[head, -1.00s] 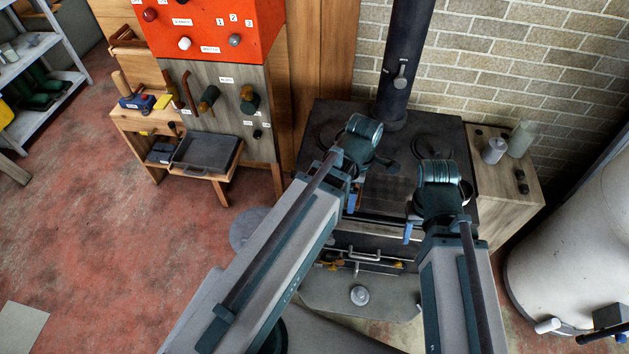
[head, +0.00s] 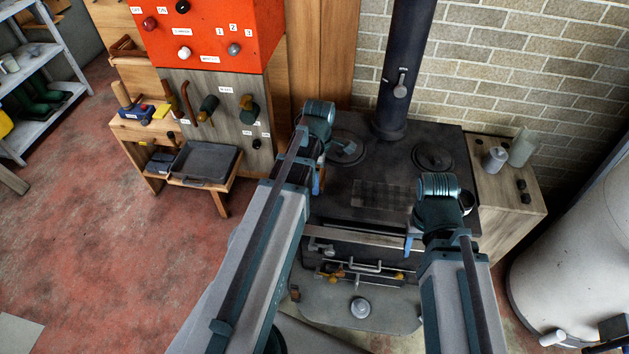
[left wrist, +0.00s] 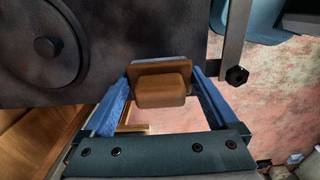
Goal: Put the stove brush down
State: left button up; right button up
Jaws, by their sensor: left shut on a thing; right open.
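The stove brush (left wrist: 160,88) shows in the left wrist view as a brown wooden block between the two blue fingers of my left gripper (left wrist: 160,95), which is shut on it. Its underside is hidden. In the head view my left gripper (head: 319,182) is by the left edge of the black stove (head: 385,165), mostly covered by its own arm; I cannot make out the brush there. My right gripper (head: 409,243) is open at the stove's front right, partly hidden by its wrist.
A black flue pipe (head: 402,70) rises from the stove. A wooden cabinet (head: 510,205) with a grey canister (head: 494,160) stands to the right. A low wooden bench (head: 160,135) with a grey tray (head: 206,162) stands left. A rail with handles crosses the stove front. Red floor is clear at left.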

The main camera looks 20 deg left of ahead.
pick_arm(q)
jog(key=shift+w+a, duration=0.15)
jog(key=shift+a, duration=0.1)
jog(key=f+b, duration=0.4)
jog(key=shift+w+a, duration=0.15)
jog(key=shift+a, duration=0.25)
jog(key=shift+r, duration=0.2)
jog(key=shift+f, duration=0.15)
jog(key=o, duration=0.8)
